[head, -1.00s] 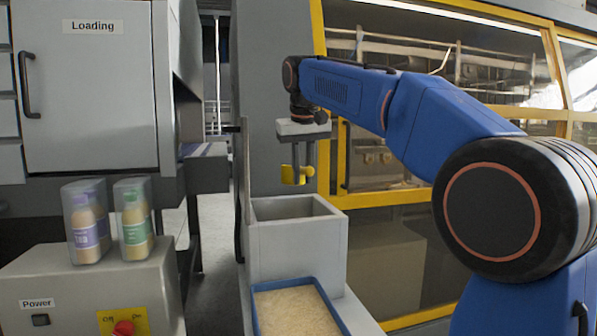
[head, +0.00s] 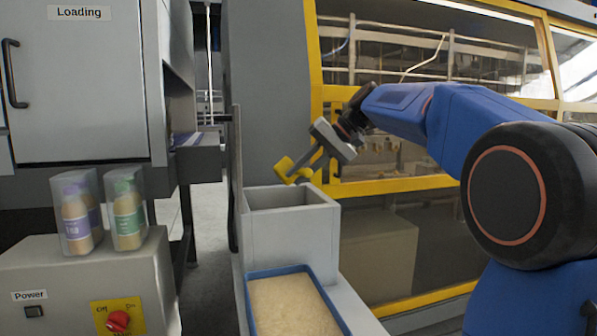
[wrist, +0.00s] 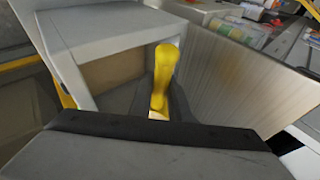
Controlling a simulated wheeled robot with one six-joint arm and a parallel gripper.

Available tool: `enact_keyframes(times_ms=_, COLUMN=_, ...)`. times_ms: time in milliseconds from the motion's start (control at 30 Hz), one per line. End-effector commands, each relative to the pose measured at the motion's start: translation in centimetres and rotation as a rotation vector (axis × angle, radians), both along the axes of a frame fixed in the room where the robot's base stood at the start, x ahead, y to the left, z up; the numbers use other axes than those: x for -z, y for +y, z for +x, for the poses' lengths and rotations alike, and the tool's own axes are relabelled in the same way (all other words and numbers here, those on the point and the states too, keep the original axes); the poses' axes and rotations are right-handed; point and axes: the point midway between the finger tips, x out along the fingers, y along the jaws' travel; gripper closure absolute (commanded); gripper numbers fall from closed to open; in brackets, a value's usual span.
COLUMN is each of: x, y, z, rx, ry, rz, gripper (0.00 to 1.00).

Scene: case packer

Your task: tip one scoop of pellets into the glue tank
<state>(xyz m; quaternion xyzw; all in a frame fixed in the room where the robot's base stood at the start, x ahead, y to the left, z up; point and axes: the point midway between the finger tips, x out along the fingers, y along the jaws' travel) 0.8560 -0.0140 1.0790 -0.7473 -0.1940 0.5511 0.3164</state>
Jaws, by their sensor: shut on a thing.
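My gripper (head: 306,168) is shut on the yellow scoop (head: 285,167). It is tilted, with the scoop's end pointing down and left, just above the open top of the grey glue tank (head: 292,235). The scoop also shows between the fingers in the wrist view (wrist: 164,75). Whether pellets are in the scoop or falling from it cannot be seen. The tank's bottom is hidden by its front wall. Pale pellets (head: 292,308) lie in a blue-rimmed tray (head: 279,271) in front of the tank.
A tall grey panel (head: 270,90) rises behind the tank. A yellow-framed machine window (head: 395,183) is close on the right. At left stand two clear-cased bottles (head: 76,215) (head: 127,212) on a power box (head: 90,262) with a red knob (head: 118,321).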

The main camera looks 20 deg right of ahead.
Motion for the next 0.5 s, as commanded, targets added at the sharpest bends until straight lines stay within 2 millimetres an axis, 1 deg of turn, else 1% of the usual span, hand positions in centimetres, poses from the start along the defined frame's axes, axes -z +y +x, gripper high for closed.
enact_keyframes(times_ms=167, x=0.42, y=-0.4, z=-0.02, rx=0.02, ry=0.001, rz=0.155, gripper=1.0)
enact_keyframes(times_ms=500, x=0.98, y=-0.39, z=-0.07, rx=0.051, ry=0.002, rz=0.468, gripper=1.0)
